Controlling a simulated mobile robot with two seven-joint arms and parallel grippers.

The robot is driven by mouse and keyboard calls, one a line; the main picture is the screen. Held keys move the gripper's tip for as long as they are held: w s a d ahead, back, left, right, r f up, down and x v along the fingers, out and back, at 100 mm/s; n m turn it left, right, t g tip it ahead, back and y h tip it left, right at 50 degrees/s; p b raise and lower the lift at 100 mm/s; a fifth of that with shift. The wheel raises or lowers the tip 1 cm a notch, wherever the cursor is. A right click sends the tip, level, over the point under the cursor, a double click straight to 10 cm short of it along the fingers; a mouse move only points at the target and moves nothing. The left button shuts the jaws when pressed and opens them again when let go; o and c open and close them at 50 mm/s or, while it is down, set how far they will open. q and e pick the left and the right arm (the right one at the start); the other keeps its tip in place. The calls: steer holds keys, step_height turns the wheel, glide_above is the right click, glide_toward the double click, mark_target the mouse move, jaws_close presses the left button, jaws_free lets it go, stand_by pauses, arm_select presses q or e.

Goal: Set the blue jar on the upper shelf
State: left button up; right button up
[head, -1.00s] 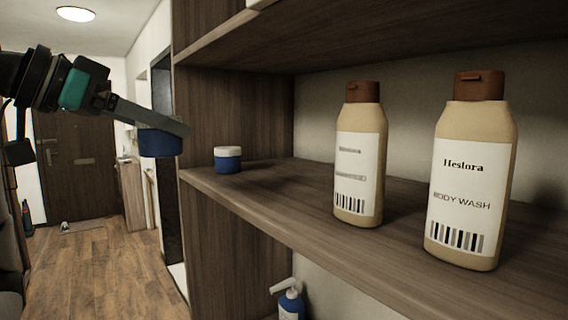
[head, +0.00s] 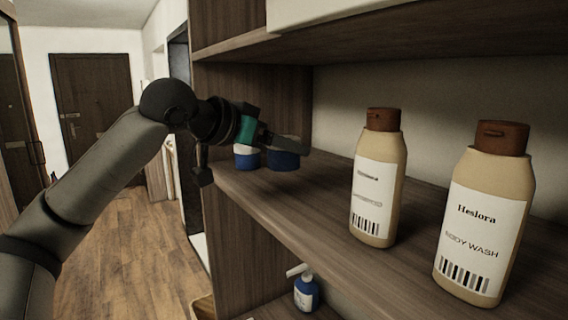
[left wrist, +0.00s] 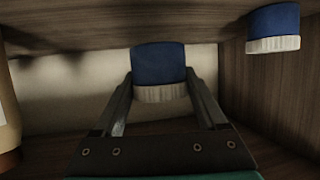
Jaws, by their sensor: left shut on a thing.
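My left gripper (head: 292,146) reaches in over the middle shelf board from the left. It is shut on a blue jar (head: 283,160), with a finger along each side of it. In the left wrist view the held jar (left wrist: 159,64) sits between the fingers with its pale lid towards the gripper's palm. The jar is just over or on the board; I cannot tell if it touches. A second blue jar with a white lid (head: 246,158) stands on the board just left of it, and in the wrist view it (left wrist: 273,27) is at the top right. My right gripper is out of view.
Two tan body wash bottles with brown caps (head: 379,185) (head: 483,222) stand on the same board (head: 300,215), nearer and to the right. A higher board (head: 400,38) lies above. A blue pump bottle (head: 306,292) stands below. Bare board lies between the held jar and the bottles.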

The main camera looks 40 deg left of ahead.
mark_target(272, 159)
arm_select(q)
steer(key=shift+f, duration=1.6)
steer(key=shift+w+f, duration=0.15)
steer(key=shift+f, duration=0.2)
steer(key=shift+d, duration=0.1)
steer(key=shift+f, duration=0.2)
steer(key=o, duration=1.5)
